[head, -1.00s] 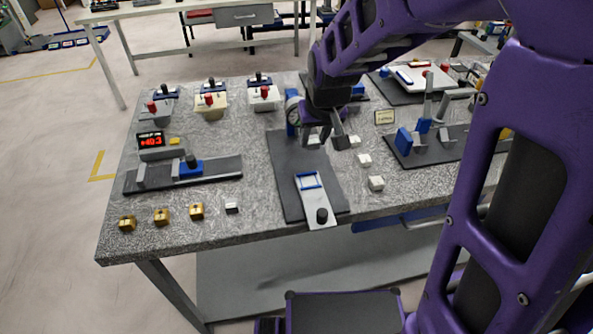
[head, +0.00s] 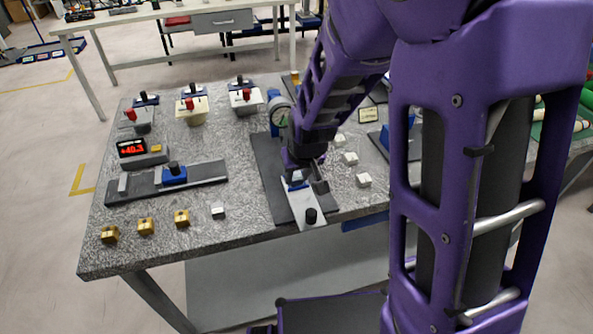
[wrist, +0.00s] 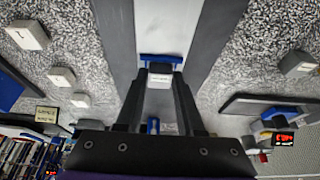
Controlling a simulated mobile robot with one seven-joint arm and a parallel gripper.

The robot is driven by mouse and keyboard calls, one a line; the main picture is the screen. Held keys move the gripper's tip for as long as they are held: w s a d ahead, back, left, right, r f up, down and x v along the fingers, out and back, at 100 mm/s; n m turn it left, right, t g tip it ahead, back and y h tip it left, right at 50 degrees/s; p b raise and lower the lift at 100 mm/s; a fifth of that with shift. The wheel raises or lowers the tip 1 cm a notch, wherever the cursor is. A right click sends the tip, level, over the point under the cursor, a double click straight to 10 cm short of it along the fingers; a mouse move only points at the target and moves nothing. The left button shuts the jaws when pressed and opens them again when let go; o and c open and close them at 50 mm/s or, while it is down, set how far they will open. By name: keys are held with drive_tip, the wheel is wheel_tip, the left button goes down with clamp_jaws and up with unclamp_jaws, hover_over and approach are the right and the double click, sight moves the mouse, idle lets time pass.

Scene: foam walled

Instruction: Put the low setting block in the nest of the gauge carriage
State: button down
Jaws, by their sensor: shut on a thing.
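My gripper (head: 305,184) is shut on a small pale block, taken as the low setting block. In the wrist view the block (wrist: 160,69) sits between the two fingertips, with dark marking too small to read. The gauge carriage (head: 308,213) is a pale plate with a black knob at its near end, on a dark base. Its blue-edged nest (wrist: 174,57) shows just beyond the block in the wrist view. The block is over or at the nest; I cannot tell whether it touches. In the head view my gripper hides the block and most of the nest.
The dial gauge (head: 279,112) stands at the base's far end. Several pale blocks (head: 363,180) lie right of the base, and another (head: 218,210) lies left. Brass blocks (head: 145,226), a red-digit display (head: 132,148) and a blue-slide fixture (head: 173,174) are further left.

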drive_tip(key=shift+r, duration=0.1)
drive_tip(key=shift+f, duration=0.2)
drive_tip(key=c, duration=0.5)
unclamp_jaws()
drive_tip(key=shift+s+r+p, duration=0.1)
drive_tip(key=shift+r+p, duration=0.3)
drive_tip(key=shift+r, duration=0.2)
drive_tip(key=a+p+v, duration=0.1)
drive_tip(key=p+v, duration=0.4)
drive_tip(key=v, duration=0.1)
wheel_tip(320, 180, up, 5)
drive_tip(key=b, duration=0.1)
hover_over(300, 193)
drive_tip(key=s, duration=0.2)
drive_tip(key=shift+s+d+f, duration=0.1)
drive_tip(key=shift+d, duration=0.15)
